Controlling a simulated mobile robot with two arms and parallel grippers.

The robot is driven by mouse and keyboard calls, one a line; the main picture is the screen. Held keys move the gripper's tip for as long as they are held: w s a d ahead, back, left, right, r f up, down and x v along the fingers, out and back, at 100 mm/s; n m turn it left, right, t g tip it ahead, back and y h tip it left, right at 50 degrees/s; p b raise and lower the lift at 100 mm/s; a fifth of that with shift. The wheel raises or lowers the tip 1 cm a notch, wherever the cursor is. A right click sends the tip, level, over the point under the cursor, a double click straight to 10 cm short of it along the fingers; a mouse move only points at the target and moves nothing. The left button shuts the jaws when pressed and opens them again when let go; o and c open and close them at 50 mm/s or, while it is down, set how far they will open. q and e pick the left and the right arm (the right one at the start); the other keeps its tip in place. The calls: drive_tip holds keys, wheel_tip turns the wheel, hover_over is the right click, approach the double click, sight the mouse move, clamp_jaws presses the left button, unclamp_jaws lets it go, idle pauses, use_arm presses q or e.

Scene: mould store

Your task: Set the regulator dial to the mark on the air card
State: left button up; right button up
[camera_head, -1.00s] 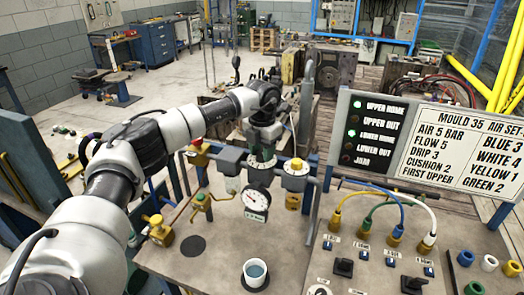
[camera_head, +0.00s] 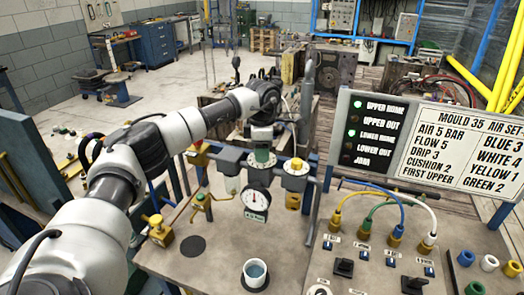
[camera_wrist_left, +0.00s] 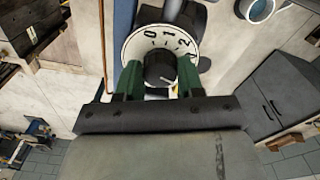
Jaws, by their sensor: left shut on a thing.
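My left gripper (camera_head: 262,158) is shut on the black knob of the regulator dial (camera_wrist_left: 158,68). Its green fingers stand on either side of the knob in the left wrist view. A white scale ring (camera_wrist_left: 186,50) surrounds the knob, and 0, 1 and 2 can be read on it. The gripper hides part of the ring. The pressure gauge (camera_head: 256,202) below has a white face and a near-vertical needle; its small readout is not legible. The air card (camera_head: 462,145) at the right reads AIR 5 BAR. My right gripper is not in view.
A yellow-topped unit (camera_head: 296,168) stands close right of the gripper. A cup (camera_head: 256,272) stands on the bench in front. Coloured hoses (camera_head: 385,200) arch over the right panel, below the lamp board (camera_head: 374,131).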

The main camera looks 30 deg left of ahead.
use_arm(q)
drive_tip(key=shift+r+m, duration=0.1)
drive_tip(key=shift+m, duration=1)
drive_tip(key=o, duration=0.9)
drive_tip(key=shift+r+b, duration=1.25)
drive_tip(key=shift+r, duration=4.15)
